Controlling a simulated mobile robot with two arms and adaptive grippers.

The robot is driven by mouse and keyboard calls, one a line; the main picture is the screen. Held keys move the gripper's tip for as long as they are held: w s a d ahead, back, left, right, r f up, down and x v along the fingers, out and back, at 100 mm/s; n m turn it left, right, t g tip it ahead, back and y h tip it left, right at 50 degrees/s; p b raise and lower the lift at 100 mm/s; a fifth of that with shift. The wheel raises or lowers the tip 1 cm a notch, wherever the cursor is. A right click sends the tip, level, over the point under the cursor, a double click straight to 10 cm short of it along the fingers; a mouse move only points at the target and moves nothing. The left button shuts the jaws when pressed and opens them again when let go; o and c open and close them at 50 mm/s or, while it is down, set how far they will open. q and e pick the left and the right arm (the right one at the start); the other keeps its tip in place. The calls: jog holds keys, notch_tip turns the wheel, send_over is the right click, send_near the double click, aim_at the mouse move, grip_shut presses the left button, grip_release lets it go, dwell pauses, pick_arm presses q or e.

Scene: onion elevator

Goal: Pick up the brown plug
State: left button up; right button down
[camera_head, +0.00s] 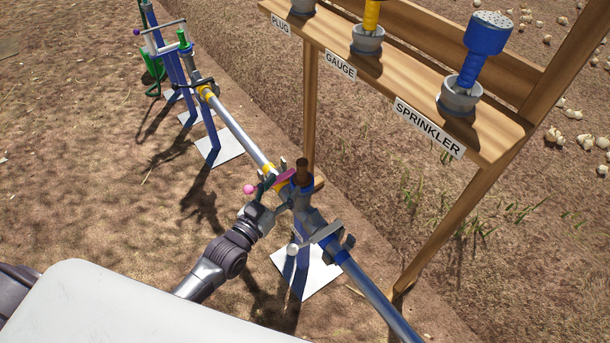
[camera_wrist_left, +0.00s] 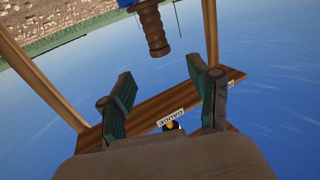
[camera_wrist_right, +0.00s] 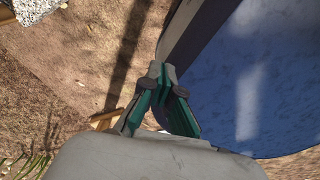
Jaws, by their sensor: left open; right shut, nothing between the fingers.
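The brown plug (camera_head: 302,168) stands upright in the blue fitting (camera_head: 302,188) on top of the pipe junction. In the left wrist view the ribbed brown plug (camera_wrist_left: 152,32) shows upside down, beyond the fingertips and near the middle between them. My left gripper (camera_head: 282,186) is beside the plug on its left. In its wrist view the left gripper (camera_wrist_left: 160,80) has its fingers spread apart with nothing between them. My right gripper (camera_wrist_right: 167,78) shows only in its own wrist view, shut and empty, away from the plug.
A pink-handled valve (camera_head: 250,188) and a white-knobbed lever (camera_head: 293,249) sit close to the left gripper. A wooden shelf (camera_head: 400,85) labelled plug, gauge and sprinkler stands behind. The blue sprinkler (camera_head: 485,40) is on it. In the right wrist view a large blue surface (camera_wrist_right: 270,80) is close.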

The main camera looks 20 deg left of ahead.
aim_at(299, 170)
pick_arm(q)
jog(key=x, duration=0.4)
jog(key=shift+d, duration=0.1)
jog(key=w, duration=0.1)
jog(key=w+d+f, duration=0.1)
jog(key=w, duration=0.3)
jog(key=shift+w+d+f+b, duration=0.15)
jog(key=shift+f+b, duration=0.05)
jog(key=shift+b, duration=0.1)
grip_shut()
